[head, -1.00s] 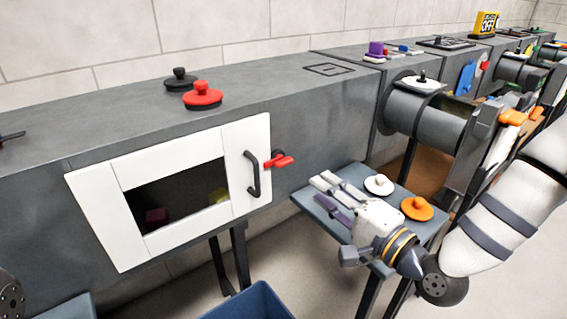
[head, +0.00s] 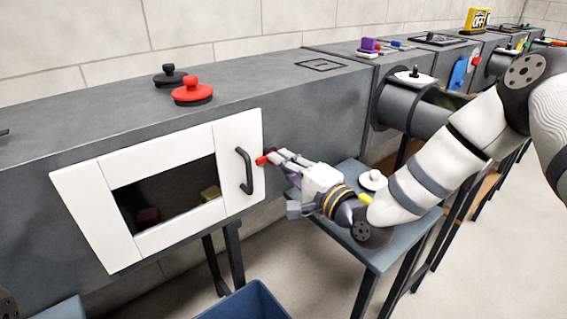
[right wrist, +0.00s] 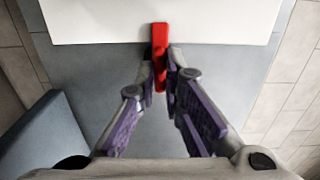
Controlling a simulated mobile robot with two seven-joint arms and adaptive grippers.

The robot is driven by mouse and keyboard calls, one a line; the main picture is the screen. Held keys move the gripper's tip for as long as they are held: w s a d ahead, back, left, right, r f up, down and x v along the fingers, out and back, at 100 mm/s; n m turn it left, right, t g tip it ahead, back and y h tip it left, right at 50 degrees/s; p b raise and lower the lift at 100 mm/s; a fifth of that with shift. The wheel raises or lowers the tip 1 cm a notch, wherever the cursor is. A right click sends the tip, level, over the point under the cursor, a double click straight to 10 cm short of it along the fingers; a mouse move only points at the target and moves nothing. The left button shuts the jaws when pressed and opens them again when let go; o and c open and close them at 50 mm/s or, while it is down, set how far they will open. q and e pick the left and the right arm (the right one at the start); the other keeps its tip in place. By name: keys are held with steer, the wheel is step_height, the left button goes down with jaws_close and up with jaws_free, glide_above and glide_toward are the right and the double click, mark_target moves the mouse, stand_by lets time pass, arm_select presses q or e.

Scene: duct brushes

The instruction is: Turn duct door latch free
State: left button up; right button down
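The red latch (head: 264,159) sits at the right edge of the white duct door (head: 240,130). In the right wrist view the latch (right wrist: 160,40) lies across the door edge, one end over the white panel and the other between my fingertips. My right gripper (head: 281,156) reaches in from the right. Its fingertips (right wrist: 162,78) close in on both sides of the latch and appear to touch it. The door is shut flat against the duct, with a black handle (head: 244,171) left of the latch. My left gripper is not in view.
A blue bin (head: 245,302) is on the floor below the door. Red (head: 192,91) and black (head: 170,75) lids lie on the duct top. An open round duct (head: 415,110) is to the right.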

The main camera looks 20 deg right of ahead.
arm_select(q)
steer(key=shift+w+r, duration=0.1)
arm_select(e)
steer(key=shift+n, duration=0.3)
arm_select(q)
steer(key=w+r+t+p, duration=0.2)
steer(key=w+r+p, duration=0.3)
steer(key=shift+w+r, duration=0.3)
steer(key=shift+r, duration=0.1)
arm_select(e)
steer(key=shift+r+n, duration=0.1)
steer(key=shift+n, duration=8.7)
steer(key=c, duration=1.7)
jaws_free()
steer(key=shift+s, duration=0.1)
